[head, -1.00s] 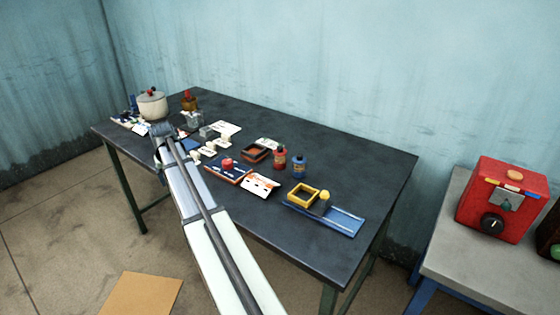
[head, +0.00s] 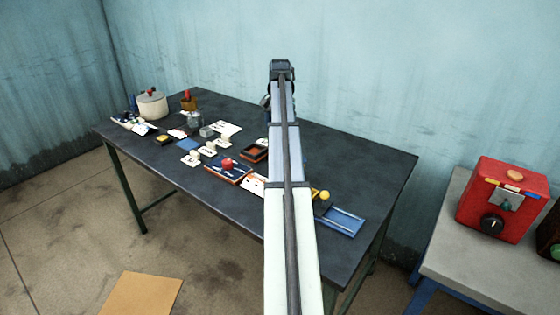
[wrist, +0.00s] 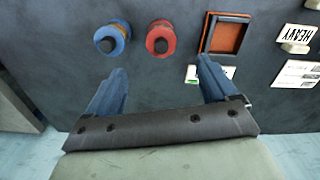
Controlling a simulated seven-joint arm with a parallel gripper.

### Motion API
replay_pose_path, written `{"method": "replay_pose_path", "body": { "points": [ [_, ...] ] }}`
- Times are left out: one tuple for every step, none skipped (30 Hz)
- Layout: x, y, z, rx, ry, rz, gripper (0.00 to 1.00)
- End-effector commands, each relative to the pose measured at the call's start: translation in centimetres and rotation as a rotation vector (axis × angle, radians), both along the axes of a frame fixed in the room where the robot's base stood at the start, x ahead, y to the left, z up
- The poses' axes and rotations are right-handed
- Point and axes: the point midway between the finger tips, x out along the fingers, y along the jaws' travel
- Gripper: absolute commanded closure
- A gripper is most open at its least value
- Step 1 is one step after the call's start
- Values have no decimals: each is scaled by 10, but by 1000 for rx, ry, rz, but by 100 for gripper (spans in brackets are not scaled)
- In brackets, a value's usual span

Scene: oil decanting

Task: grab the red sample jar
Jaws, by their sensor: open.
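The red sample jar (wrist: 160,38), with a dark cap, stands on the dark table in the wrist view, seen from above. A blue jar (wrist: 112,38) stands to its left. My gripper (wrist: 162,70) is open and empty. The red jar lies just beyond the fingertips in the picture, roughly centred between them and not touched.
In the head view, a blue tray (head: 346,220) lies at the table's (head: 345,150) right end. The table's back right is clear.

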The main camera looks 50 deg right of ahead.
Motion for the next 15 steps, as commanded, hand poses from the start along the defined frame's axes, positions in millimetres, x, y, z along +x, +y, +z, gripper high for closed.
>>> {"method": "replay_pose_path", "body": {
  "points": [
    [-4,-3,1,2,0,-11,14],
    [-5,-4,1,4,1,-15,14],
    [-7,-5,-1,5,2,-18,14],
    [-7,-5,-4,5,2,-19,14],
    [-7,-5,-7,6,2,-20,14],
    [-7,-5,-13,6,2,-20,14],
    [-7,-4,-18,6,2,-19,14],
    [-7,-4,-23,6,2,-19,14],
    [-7,-4,-31,5,3,-19,14],
    [-7,-4,-36,5,3,-18,14],
    [-7,-4,-41,6,2,-18,14],
    [-7,-4,-48,5,2,-18,14],
    [-7,-4,-53,6,2,-18,14],
    [-7,-4,-58,6,2,-18,14],
    [-6,-4,-63,6,2,-18,14]
  ]
}}
